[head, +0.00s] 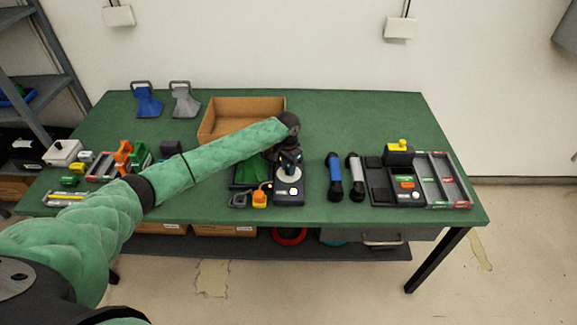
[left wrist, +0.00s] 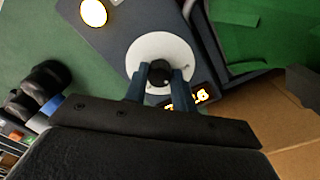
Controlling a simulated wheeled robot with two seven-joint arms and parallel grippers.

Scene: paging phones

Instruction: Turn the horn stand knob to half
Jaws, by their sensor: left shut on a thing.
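The horn stand (head: 290,186) is a dark unit near the middle of the green table. It has a pale round dial, and the left wrist view shows this white dial (left wrist: 178,48) with a black knob (left wrist: 159,72) at its centre. My left gripper (left wrist: 160,80) is shut on the black knob, its two blue-grey fingers on either side. In the head view the left gripper (head: 290,162) is above the dial and hides part of the stand. A lit orange display (left wrist: 187,101) is partly covered by a finger. My right gripper is not in view.
A cardboard tray (head: 250,104) lies behind my arm. Blue and grey horns (head: 147,102) stand at the back left. Two handsets (head: 334,176) and a dark unit with a red button (head: 407,185) are to the right. The back right tabletop is clear.

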